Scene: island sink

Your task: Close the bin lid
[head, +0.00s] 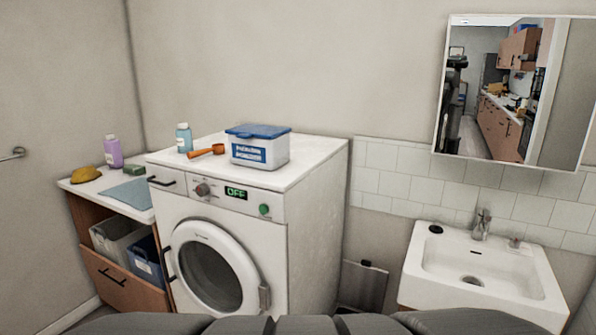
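No bin lid can be made out for certain. A grey flat panel (363,287) stands low between the washing machine and the sink, with a small dark piece at its top; I cannot tell whether it is a bin lid. A grey bin (112,240) and a blue bin (146,262) sit in the wooden cabinet at the left, with no lid visible on the grey one. A white box (260,150) with a blue lid (258,131) stands on the washing machine, its lid on. My gripper is not in view.
The washing machine (318,225) has its round door shut. A white sink (485,275) is at the right, under a mirror (510,90). Dark parts of my own body cross the bottom edge.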

